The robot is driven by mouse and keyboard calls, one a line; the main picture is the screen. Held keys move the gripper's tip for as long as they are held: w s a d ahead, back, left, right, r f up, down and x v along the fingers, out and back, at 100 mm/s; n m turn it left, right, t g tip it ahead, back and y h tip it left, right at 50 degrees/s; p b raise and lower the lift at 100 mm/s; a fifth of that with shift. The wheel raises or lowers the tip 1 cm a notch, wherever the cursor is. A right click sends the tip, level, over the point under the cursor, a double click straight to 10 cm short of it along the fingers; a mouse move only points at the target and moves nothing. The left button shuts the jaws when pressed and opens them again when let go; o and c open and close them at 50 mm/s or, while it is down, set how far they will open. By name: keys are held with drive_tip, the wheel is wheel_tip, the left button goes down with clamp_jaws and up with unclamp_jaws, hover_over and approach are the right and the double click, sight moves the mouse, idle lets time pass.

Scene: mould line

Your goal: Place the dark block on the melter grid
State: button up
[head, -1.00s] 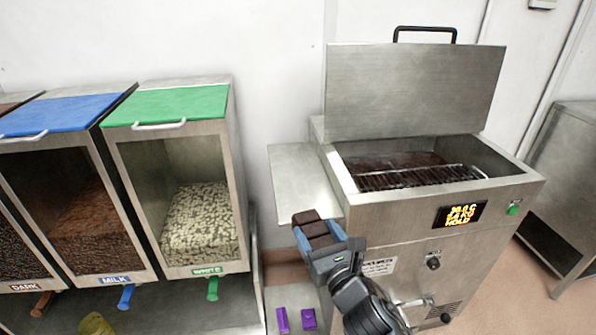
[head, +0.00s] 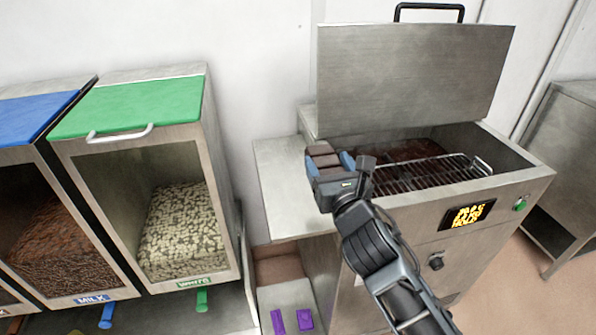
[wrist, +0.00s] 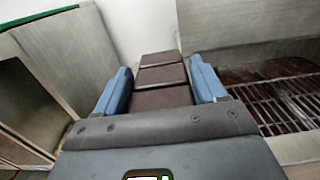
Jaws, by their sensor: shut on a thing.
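The dark block (head: 322,153) is a brown, segmented slab. My gripper (head: 333,162) is shut on it, with a blue finger on each side; the block also shows between the fingers in the wrist view (wrist: 161,76). The melter (head: 480,205) is a steel box with its lid (head: 410,80) raised. Its wire grid (head: 425,176) lies in the open top over dark brown contents. My gripper and the block are at the left of the opening, in front of the left rim. The grid shows to the right of the gripper in the wrist view (wrist: 285,105).
A steel side shelf (head: 280,190) is attached at the melter's left. Bins with blue and green lids (head: 135,105) stand further left. Two purple items (head: 304,319) lie low in front. A steel table (head: 570,150) stands at the right.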

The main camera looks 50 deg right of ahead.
drive_tip(key=w+d+f, duration=0.1)
drive_tip(key=w+f, duration=0.1)
drive_tip(key=w, duration=0.1)
drive_tip(key=w+d+f+b, duration=0.1)
drive_tip(key=w+f, duration=0.1)
drive_tip(key=w, duration=0.1)
drive_tip(key=w+d+f+b, duration=0.1)
drive_tip(key=w+d, duration=0.1)
drive_tip(key=w, duration=0.1)
drive_tip(key=shift+f, duration=0.4)
drive_tip(key=shift+f+b, duration=1.2)
drive_tip(key=shift+f, duration=0.8)
drive_tip(key=o, duration=1.2)
drive_tip(key=shift+f, duration=0.2)
drive_tip(key=shift+o, duration=0.2)
